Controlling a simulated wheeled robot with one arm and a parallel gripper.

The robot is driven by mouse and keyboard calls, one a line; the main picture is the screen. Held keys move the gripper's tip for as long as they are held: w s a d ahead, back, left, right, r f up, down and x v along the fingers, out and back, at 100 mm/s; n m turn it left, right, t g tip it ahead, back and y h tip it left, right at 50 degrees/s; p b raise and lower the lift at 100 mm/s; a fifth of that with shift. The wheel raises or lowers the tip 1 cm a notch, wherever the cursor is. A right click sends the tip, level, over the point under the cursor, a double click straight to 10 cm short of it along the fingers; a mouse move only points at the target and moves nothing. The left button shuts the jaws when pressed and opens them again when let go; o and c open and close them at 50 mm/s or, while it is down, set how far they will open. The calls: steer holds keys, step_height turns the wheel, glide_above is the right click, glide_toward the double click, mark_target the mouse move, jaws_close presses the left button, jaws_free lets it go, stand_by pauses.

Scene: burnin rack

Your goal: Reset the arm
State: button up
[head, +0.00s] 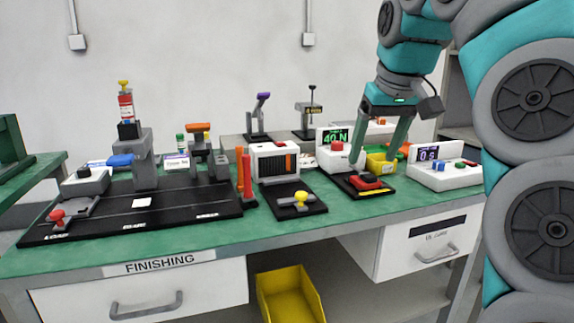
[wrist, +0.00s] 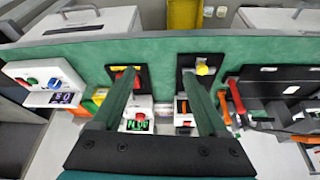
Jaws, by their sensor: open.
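My gripper (head: 374,160) is open and points down over the right part of the green bench, above a black pad with a red button (head: 365,182). Nothing shows between its fingers. In the wrist view its two green fingers (wrist: 160,76) are spread apart over the green bench top. The left finger overlaps the black pad with the red button, and the right finger overlaps the black pad with a yellow knob (wrist: 202,69). I cannot tell whether the fingertips touch anything. My teal and grey arm links rise at the right of the head view.
The workbench (head: 290,224) is crowded. A white box with a "40 N" display (head: 335,136) and a yellow block (head: 380,164) stand close to my fingers. A white box with "0 s" (head: 445,173) is at right. A long black fixture (head: 130,210) is at left.

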steer(key=s+f+m+g, duration=0.1)
steer(key=s+f+g, duration=0.5)
steer(key=s+f, duration=2.6)
step_height(320, 180, down, 3)
steer(key=shift+a+r+m+h, duration=0.1)
steer(key=shift+a+m+h, duration=0.1)
steer(key=shift+m+h, duration=0.15)
steer(key=shift+w, duration=0.1)
stand_by(0.8)
